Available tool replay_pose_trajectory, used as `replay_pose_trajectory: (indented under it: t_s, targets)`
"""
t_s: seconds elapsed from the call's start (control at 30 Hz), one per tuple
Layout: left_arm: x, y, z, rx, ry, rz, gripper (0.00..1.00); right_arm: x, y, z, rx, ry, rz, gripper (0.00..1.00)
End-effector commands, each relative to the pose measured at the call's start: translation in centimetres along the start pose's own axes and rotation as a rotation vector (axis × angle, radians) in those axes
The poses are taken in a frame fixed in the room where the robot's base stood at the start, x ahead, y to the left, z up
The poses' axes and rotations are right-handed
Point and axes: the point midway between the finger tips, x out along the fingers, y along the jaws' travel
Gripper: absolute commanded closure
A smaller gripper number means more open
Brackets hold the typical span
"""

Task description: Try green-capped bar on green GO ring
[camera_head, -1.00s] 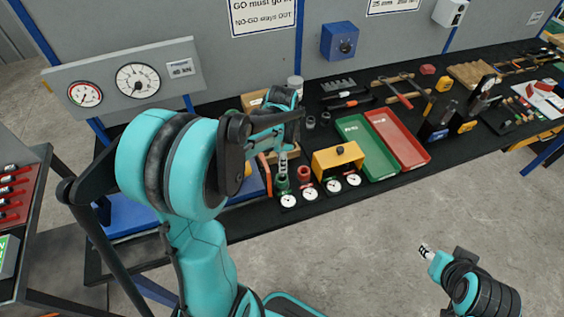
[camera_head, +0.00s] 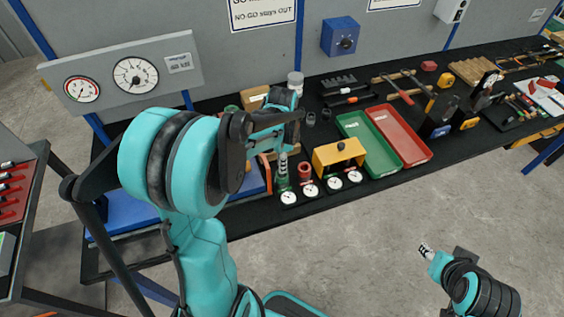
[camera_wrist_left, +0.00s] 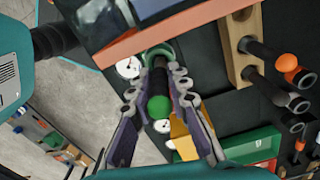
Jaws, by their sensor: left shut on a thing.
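My left gripper (camera_head: 283,140) is shut on the green-capped bar (camera_wrist_left: 159,82), which shows dark between the fingers in the left wrist view. Its green cap (camera_wrist_left: 158,107) faces that camera. In the head view the bar is upright, directly over the green GO ring (camera_head: 283,183). The ring also shows in the left wrist view (camera_wrist_left: 158,51), around the bar's far end. I cannot tell how deep the bar's end sits in the ring. A red ring (camera_head: 304,170) stands just to the right.
Several white dials (camera_head: 311,190) line the bench's front edge. A yellow block (camera_head: 338,157), a green tray (camera_head: 368,145) and a red tray (camera_head: 400,136) stand to the right. A wooden rack (camera_wrist_left: 240,50) with bars is close by in the left wrist view.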

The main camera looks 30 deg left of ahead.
Motion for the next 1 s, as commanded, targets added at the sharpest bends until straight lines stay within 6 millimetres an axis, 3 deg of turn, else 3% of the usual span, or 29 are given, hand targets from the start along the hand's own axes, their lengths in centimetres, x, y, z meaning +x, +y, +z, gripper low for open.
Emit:
replay_pose_trajectory:
  t_s: [0.97, 1.0]
  targets:
    - [3.1, 0.0, 0.0, 0.0, 0.0, 0.0, 1.0, 2.0, 0.0, 1.4, 0.0, 0.0, 0.0, 0.6]
    - [3.0, 0.0, 0.0, 0.0, 0.0, 0.0, 0.78, 2.0, 0.0, 1.4, 0.0, 0.0, 0.0, 0.6]
